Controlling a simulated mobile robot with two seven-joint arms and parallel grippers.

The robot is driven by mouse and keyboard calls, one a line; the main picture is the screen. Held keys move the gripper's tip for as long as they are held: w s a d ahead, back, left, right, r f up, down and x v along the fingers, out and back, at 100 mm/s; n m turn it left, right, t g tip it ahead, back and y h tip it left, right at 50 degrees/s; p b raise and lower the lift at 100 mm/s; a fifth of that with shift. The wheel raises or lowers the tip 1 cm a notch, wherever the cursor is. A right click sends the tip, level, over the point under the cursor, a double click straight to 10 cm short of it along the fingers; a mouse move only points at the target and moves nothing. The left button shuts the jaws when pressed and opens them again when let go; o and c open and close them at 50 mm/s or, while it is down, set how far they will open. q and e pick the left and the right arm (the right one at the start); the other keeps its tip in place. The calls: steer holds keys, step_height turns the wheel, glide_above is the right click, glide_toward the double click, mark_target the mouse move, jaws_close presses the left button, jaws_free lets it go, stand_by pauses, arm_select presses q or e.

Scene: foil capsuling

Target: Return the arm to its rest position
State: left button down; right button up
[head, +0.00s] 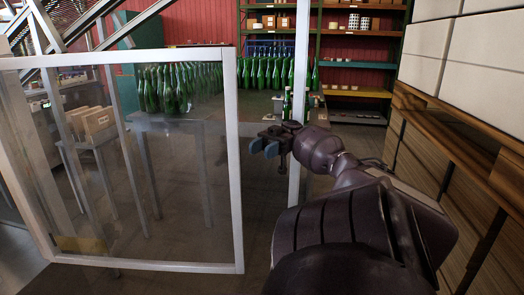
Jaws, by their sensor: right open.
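My right arm comes in from the lower right. Its gripper (264,148) is in the middle of the view, raised in front of a pale upright post (299,80). Its two blue-grey fingertips stand apart, with nothing seen between them. My left gripper is not in view. Many green bottles (180,85) stand close together behind the glass, and more bottles (262,72) stand to the right of it. A few green bottles (287,106) show just beyond my right gripper, apparently apart from it.
A framed clear panel (239,160) fills the left, close to my right gripper. Stacked white boxes (483,48) and wooden crates (425,165) line the right side, near my right arm. Shelves (360,64) stand at the back. A wooden box (92,122) sits behind the panel.

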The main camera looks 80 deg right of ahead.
stand_by(0.4)
steer(key=s+a+f+m+g+h, duration=0.1)
steer(key=a+f+m+h, duration=0.4)
steer(key=f, duration=0.9)
steer(key=a+f+m+g+h, duration=0.25)
steer(key=a+f, duration=0.55)
steer(key=f, duration=0.7)
steer(key=s+a+f+m+g+h, duration=0.1)
steer(key=a+f+m+h, duration=0.45)
steer(key=f, duration=0.85)
steer(key=w+a+f+t+h, duration=0.1)
steer(key=w+a+f, duration=0.1)
steer(key=a, duration=0.5)
steer(key=w+a+f+t+h, duration=0.1)
steer(key=w+a+t+h, duration=0.1)
steer(key=a, duration=0.4)
steer(key=w+a+r+t, duration=0.2)
steer(key=w+a+r, duration=0.1)
steer(key=a, duration=0.3)
steer(key=w+a+r+t, duration=0.3)
steer(key=a+r, duration=0.1)
steer(key=a, duration=0.2)
steer(key=shift+w+a+r+n, duration=0.25)
steer(key=shift+w+a+n, duration=0.1)
steer(key=shift+w+n, duration=0.05)
